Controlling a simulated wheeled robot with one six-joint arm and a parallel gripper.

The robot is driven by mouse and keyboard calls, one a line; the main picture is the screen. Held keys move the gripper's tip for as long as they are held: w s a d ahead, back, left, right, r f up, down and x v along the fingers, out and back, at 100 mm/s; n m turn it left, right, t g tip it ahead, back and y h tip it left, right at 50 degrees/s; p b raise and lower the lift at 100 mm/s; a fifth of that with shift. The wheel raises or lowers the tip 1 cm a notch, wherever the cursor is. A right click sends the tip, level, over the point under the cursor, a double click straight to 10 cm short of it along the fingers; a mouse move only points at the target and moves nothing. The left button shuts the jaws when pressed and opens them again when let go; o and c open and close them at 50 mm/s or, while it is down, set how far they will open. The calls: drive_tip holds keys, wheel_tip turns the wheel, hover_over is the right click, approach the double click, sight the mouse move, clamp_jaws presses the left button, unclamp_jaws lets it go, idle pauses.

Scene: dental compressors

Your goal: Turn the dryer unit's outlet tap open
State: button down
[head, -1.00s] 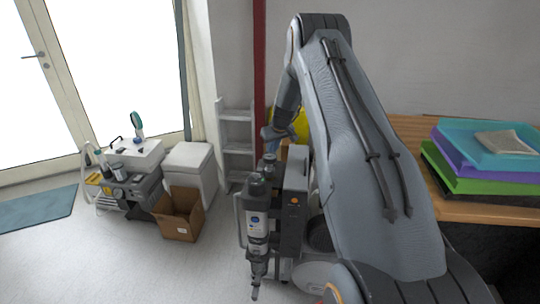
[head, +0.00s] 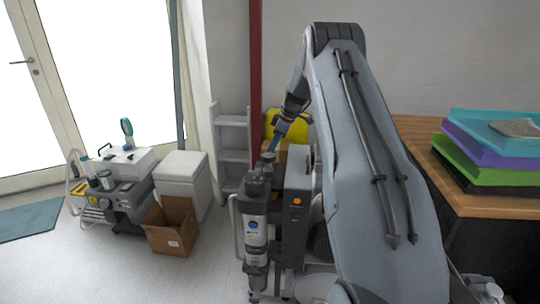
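The dryer unit (head: 298,210) appears to be the grey upright housing with an orange button, left of my arm. A dark-topped filter canister (head: 256,228) with a white label stands on its left side. My gripper (head: 277,143) is at the end of the arm, pointing down and left above the top of the unit, near a dark round cap (head: 268,157). I cannot make out the outlet tap clearly.
A yellow tank (head: 288,124) stands behind the gripper. A white step ladder (head: 233,150) is behind the unit. An open cardboard box (head: 172,228), a white box (head: 182,172) and another machine (head: 118,190) stand left. A wooden table (head: 480,203) with stacked trays is right.

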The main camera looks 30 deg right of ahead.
drive_tip(key=shift+n+b, duration=0.4)
drive_tip(key=shift+n, duration=0.1)
drive_tip(key=c, duration=1.8)
unclamp_jaws()
drive_tip(key=v, duration=0.7)
drive_tip(key=shift+d+r+b, duration=0.25)
drive_tip(key=shift+r+b, duration=0.1)
drive_tip(key=shift+b, duration=0.05)
